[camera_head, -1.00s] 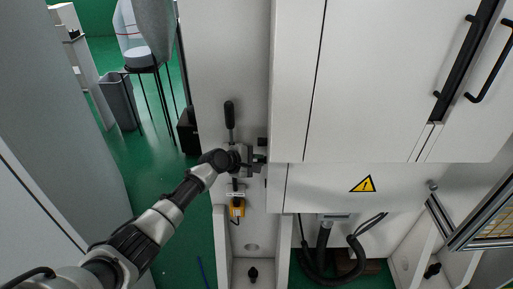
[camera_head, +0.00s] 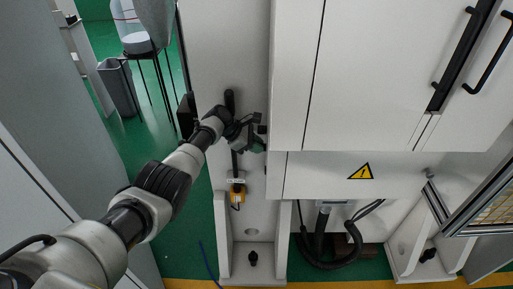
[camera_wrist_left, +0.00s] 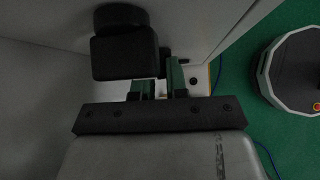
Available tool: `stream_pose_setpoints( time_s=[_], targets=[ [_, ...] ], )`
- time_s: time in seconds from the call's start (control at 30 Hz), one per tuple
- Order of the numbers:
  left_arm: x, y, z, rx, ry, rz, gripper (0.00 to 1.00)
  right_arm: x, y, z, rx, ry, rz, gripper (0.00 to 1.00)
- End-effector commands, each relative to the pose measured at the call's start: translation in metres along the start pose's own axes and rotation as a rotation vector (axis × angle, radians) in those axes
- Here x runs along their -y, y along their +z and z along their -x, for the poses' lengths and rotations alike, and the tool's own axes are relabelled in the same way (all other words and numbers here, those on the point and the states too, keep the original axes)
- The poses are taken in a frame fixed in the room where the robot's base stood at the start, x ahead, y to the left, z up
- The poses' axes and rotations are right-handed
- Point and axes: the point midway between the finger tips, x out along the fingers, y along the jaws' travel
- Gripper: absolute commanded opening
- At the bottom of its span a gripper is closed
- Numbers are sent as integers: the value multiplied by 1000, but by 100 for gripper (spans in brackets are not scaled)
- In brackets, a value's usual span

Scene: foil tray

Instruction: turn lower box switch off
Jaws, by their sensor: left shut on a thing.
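My left gripper (camera_head: 259,146) is against the narrow pale panel, at the left edge of the white cabinet. A small black box (camera_head: 262,129) shows just above its fingertips; the lower box and its switch are largely hidden behind the gripper. In the left wrist view the two dark green fingers (camera_wrist_left: 160,86) are close together, shut on a small part that they mostly hide. A large black block with a round end (camera_wrist_left: 125,52) stands just beyond them; I cannot tell what it is. My right gripper is not in view.
The white cabinet (camera_head: 370,80) fills the right, with a warning sign (camera_head: 361,171) and black hoses (camera_head: 335,255) below.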

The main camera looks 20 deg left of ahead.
Motion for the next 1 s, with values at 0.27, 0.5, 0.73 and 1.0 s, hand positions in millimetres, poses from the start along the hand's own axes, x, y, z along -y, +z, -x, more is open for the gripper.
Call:
stream_pose_setpoints(
  time_s=[0.27, 0.5, 0.73, 1.0],
  targets=[
    [1, -2, -2, -3, -30, 29, 0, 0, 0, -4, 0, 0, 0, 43],
    [2, -2, -2, -4, -31, 29, 0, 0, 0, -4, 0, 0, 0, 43],
    [1, -2, -1, -3, -30, 28, 35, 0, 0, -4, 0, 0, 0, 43],
    [0, -1, 0, -2, -27, 27, 39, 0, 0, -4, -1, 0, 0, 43]
  ],
)
